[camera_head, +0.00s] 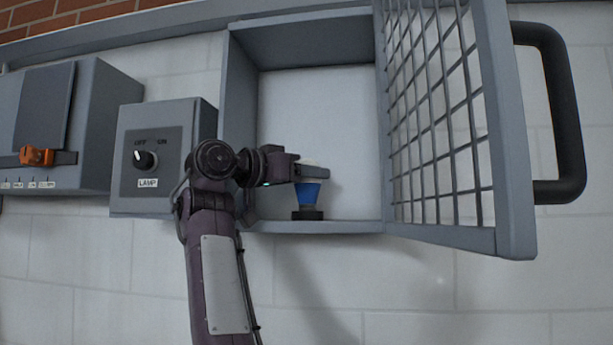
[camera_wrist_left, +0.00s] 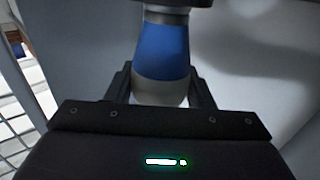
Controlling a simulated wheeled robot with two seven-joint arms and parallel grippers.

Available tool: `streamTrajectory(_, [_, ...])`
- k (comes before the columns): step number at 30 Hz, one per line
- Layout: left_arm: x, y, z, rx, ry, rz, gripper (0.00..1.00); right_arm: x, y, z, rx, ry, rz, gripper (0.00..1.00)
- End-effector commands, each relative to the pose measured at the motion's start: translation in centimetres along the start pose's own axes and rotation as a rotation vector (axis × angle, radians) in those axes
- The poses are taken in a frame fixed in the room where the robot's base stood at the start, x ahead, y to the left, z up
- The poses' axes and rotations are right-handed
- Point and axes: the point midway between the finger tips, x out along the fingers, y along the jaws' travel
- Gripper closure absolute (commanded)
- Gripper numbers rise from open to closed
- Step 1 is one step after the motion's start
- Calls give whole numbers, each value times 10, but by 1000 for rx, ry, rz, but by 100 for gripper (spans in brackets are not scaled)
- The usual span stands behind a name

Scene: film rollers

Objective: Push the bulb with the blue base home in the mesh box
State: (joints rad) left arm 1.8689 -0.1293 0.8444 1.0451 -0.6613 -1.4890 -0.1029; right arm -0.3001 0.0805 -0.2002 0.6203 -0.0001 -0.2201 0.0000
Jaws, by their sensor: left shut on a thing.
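The bulb with the blue base (camera_head: 307,192) stands upright in the mesh box (camera_head: 302,228), over a dark socket (camera_head: 307,214) on the box floor. My left gripper (camera_head: 312,172) is inside the box, shut on the pale glass part of the bulb. In the left wrist view the blue base (camera_wrist_left: 165,52) shows beyond the fingers, with a grey metal collar at its end. I cannot tell how deep the bulb sits in the socket. My right gripper is not in view.
The mesh door (camera_head: 437,115) with its black handle (camera_head: 572,110) stands open at the right. A lamp switch box (camera_head: 163,158) with a knob is at the left, and a grey box with an orange latch (camera_head: 36,156) is further left.

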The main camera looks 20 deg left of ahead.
Motion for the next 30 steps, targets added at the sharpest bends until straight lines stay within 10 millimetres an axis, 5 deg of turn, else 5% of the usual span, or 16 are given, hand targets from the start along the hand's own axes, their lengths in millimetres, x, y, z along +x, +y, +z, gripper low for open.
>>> streamTrajectory(30, [0, 0, 8, 0, 0, 0, 76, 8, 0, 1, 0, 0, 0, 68])
